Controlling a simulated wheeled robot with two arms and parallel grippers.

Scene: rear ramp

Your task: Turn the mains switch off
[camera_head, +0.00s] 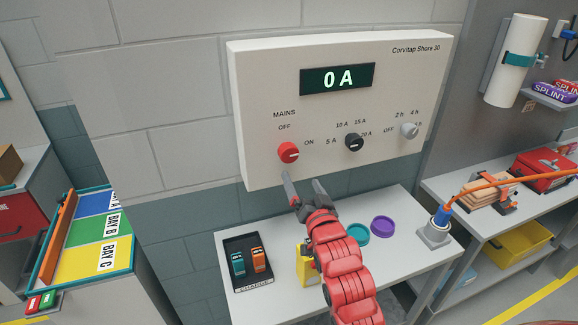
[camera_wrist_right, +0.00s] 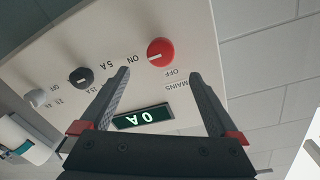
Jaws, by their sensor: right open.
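The mains switch is a round red knob (camera_head: 288,152) at the lower left of a white wall panel (camera_head: 400,85). Its white mark appears to point right, towards the printed ON; OFF is printed above it. My right gripper (camera_head: 300,180) is open and empty, just below the knob and apart from it. In the right wrist view, which is upside down, the red knob (camera_wrist_right: 161,50) lies ahead of the gap between the fingertips (camera_wrist_right: 159,74). The panel's display (camera_head: 338,79) reads 0 A. My left gripper is not in view.
A black knob (camera_head: 354,142) and a grey knob (camera_head: 409,130) sit to the right on the same panel. Below is a table (camera_head: 300,285) with a black tray (camera_head: 233,244), a teal ring (camera_head: 357,232) and a purple ring (camera_head: 383,226). An orange cable (camera_head: 500,197) runs at the right.

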